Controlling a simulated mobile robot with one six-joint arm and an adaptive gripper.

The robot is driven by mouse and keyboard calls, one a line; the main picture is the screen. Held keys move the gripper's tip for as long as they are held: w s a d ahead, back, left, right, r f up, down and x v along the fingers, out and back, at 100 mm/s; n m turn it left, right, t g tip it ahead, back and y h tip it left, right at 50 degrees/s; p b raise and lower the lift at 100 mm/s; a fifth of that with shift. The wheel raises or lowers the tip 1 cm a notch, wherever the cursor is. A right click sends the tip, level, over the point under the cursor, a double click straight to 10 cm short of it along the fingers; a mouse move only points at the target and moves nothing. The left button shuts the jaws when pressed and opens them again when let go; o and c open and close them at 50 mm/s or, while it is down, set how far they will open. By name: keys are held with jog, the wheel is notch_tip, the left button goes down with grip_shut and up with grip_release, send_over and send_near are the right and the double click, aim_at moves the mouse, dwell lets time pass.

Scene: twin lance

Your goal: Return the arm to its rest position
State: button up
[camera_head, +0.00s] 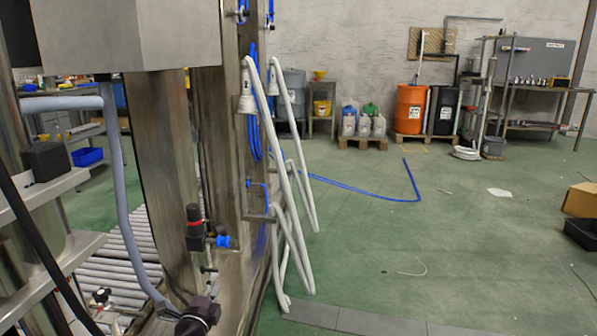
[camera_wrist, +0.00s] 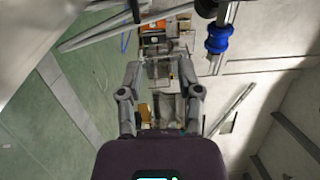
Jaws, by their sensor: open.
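My gripper (camera_wrist: 160,70) shows in the wrist view with its two grey fingers spread apart. Nothing is held between the fingers. Beyond the gap I see a cluttered patch of shelves and boxes, too small to make out. A blue fitting (camera_wrist: 217,38) on a steel part is at the upper right of the fingers, apart from them. In the head view a dark rounded part is at the bottom left; I cannot tell whether it is my arm.
A steel frame (camera_head: 168,150) with white hoses (camera_head: 297,185) fills the left of the head view, beside a roller conveyor (camera_head: 130,238). A blue hose (camera_head: 365,190) lies on the green floor. An orange drum (camera_head: 410,108) stands at the back. Floor right of centre is mostly clear.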

jog(key=w+d+r+n+g+y+p, duration=0.2)
jog(key=w+d+r+n+y+p, duration=0.25)
jog(key=w+d+n, duration=0.2)
jog(key=w+d+r+n+g+y+p, duration=0.2)
jog(key=w+d+r+n+y+p, duration=0.1)
jog(key=w+d+n+y+p, duration=0.35)
jog(key=s+d+f+n+g+h+p, duration=0.2)
jog(key=s+d+f+g+h+p, duration=0.1)
jog(key=d, duration=0.5)
jog(key=s+d+f+n+g+h+p, duration=0.2)
jog(key=s+d+f+g, duration=0.15)
jog(key=d, duration=0.45)
jog(key=s+d+r+n+g+h+p, duration=0.15)
jog(key=s+d+g+h+p, duration=0.3)
jog(key=s+d+g, duration=0.6)
notch_tip(320, 180, up, 36)
jog(key=s+a+t+p, duration=0.1)
jog(key=t+p, duration=0.1)
jog(key=p, duration=3.5)
jog(key=shift+s+a+r+n+t+p, duration=0.15)
jog(key=shift+s+r+n+t+p, duration=0.1)
jog(key=shift+n+t+p, duration=0.15)
jog(key=shift+y, duration=0.25)
